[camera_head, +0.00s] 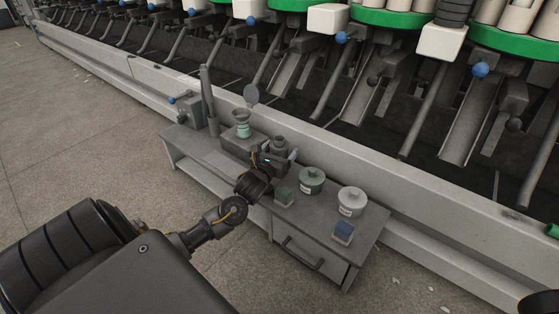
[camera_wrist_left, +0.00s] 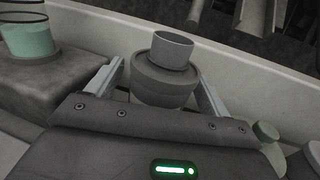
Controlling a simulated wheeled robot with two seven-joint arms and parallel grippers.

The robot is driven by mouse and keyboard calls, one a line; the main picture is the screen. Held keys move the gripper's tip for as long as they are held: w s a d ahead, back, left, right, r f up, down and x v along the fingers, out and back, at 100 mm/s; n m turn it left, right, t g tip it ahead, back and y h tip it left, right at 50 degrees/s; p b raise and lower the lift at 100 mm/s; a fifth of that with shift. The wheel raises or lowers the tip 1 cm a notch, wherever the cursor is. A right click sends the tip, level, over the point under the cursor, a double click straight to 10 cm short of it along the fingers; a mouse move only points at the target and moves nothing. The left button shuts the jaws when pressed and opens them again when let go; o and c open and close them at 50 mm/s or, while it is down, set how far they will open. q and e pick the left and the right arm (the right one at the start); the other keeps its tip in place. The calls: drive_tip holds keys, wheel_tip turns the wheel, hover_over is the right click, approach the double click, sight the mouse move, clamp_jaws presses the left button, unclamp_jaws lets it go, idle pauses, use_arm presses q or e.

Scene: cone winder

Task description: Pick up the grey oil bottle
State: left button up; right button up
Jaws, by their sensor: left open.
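The grey oil bottle (camera_head: 280,143) stands at the back of the small grey bench (camera_head: 213,160). It looks dark grey with a round body and a narrower, cup-like top. In the left wrist view the bottle (camera_wrist_left: 165,82) is upright between the two fingers. My left gripper (camera_head: 275,155) reaches in from the front, with its jaws open and one finger on each side of the bottle. A gap shows beside the upper body; the gripper housing hides the bottle's lower part. I do not see my right gripper.
A pale green container (camera_head: 243,130) stands on a grey block left of the bottle. The winder's rail (camera_head: 420,200) runs behind the bench.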

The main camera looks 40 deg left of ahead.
use_arm(q)
drive_tip(key=shift+c, duration=0.2)
drive_tip(key=c, duration=1.2)
drive_tip(key=shift+r, duration=0.1)
